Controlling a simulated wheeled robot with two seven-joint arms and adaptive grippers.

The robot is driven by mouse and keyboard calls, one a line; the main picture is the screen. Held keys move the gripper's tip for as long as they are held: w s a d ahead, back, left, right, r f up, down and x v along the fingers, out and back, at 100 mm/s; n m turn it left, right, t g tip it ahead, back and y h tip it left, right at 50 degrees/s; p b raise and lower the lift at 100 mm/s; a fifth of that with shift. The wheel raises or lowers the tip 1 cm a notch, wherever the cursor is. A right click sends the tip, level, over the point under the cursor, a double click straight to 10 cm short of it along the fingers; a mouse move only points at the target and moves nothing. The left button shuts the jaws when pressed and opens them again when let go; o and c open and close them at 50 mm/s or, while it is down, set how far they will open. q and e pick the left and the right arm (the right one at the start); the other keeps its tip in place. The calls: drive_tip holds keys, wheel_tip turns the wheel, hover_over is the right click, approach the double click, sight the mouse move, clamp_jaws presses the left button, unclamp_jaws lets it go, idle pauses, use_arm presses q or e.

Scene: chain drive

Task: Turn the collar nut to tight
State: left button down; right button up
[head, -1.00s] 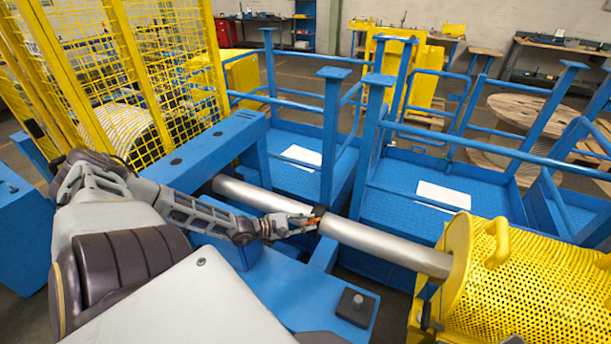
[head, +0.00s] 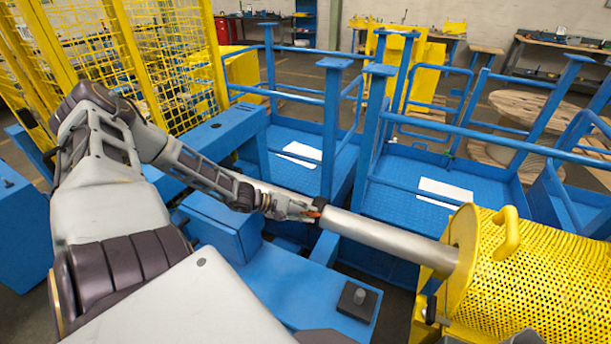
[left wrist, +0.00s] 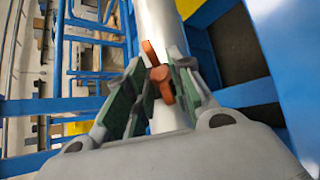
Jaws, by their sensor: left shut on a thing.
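The silver shaft (head: 385,238) runs from the blue frame at left to the yellow drum at right. A small orange lug (head: 316,213) shows at the collar. My left gripper (head: 308,211) reaches it from the left, shut on the orange lug. In the left wrist view the lug (left wrist: 161,82) shows between the green-padded fingers (left wrist: 158,92), in front of the shaft (left wrist: 158,20). The fingers hide much of the collar.
A perforated yellow drum (head: 545,265) with a handle stands at the right end of the shaft. Blue posts and rails (head: 332,130) rise just behind the collar. A blue block (head: 222,228) lies below my left forearm. A yellow mesh guard (head: 170,70) stands at far left.

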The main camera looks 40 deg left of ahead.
use_arm(q)
drive_tip(key=shift+d+r+m+b, duration=0.1)
drive_tip(key=shift+m+b, duration=0.2)
drive_tip(key=shift+m, duration=0.1)
drive_tip(key=shift+g, duration=0.3)
drive_tip(key=c, duration=1.5)
unclamp_jaws()
drive_tip(key=shift+o, duration=0.3)
use_arm(e)
drive_tip(key=shift+s+d+f, duration=0.25)
drive_tip(key=shift+d+f, duration=0.25)
drive_tip(key=shift+f, duration=0.05)
drive_tip(key=shift+w, duration=0.5)
use_arm(q)
drive_tip(key=shift+s+r, duration=0.1)
